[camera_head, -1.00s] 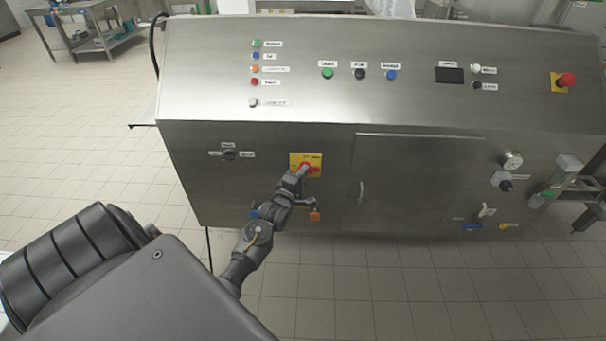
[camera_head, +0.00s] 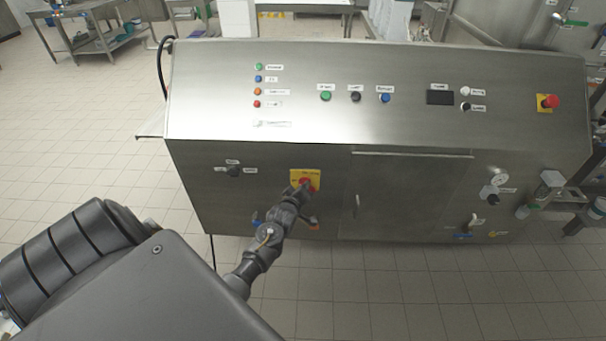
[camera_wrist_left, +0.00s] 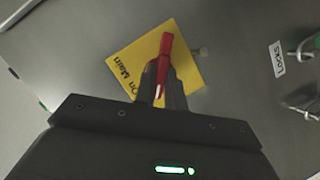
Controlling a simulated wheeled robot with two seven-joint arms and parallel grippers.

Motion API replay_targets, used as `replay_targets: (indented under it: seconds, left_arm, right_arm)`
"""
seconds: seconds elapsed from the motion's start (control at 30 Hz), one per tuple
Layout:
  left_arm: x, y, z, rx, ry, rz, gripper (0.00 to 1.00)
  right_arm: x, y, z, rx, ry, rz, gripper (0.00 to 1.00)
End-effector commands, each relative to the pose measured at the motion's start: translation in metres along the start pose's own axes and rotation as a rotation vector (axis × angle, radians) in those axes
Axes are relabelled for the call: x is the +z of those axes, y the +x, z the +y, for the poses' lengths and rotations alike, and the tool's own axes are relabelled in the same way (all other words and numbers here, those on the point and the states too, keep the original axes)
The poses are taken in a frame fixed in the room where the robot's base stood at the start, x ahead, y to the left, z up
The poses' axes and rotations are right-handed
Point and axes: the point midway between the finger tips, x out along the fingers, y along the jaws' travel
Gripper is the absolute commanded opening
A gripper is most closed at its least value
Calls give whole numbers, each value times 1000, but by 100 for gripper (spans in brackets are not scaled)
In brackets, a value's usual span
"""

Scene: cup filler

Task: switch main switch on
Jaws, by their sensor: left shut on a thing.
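The main switch is a red rotary handle (camera_head: 306,183) on a yellow plate (camera_head: 313,174) on the front of the steel cabinet. In the left wrist view, the red handle (camera_wrist_left: 164,62) stands out from the yellow plate (camera_wrist_left: 135,62), which is lettered "Main" and "On". My left gripper (camera_head: 301,190) is at the handle. In the left wrist view, the left gripper's fingers (camera_wrist_left: 161,82) are closed around the handle's lower part, while its upper end shows beyond them. The fingers and wrist hide part of the switch and plate. My right gripper does not show.
The steel cabinet (camera_head: 400,185) has a sloped panel with several buttons and a red emergency knob (camera_head: 549,101) at its right. A small black selector (camera_head: 234,171) sits left of the switch. A door handle (camera_head: 356,206) is to its right. Tiled floor (camera_head: 400,290) lies clear in front.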

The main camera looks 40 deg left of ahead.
Motion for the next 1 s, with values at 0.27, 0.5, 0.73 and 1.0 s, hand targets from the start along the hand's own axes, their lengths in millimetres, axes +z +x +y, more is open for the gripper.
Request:
replay_targets:
  seconds: [0.27, 0.5, 0.73, 1.0]
  left_arm:
    - [-1, -1, 5, -101, 242, -2, 0]
    - [0, 0, 5, -186, 444, -1, 0]
    - [1, 0, 5, -252, 607, 0, 0]
    - [2, 0, 4, -303, 729, -1, 0]
  right_arm:
    - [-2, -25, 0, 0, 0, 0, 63]
    - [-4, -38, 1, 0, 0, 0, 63]
    - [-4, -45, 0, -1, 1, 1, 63]
    - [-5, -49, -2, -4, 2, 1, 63]
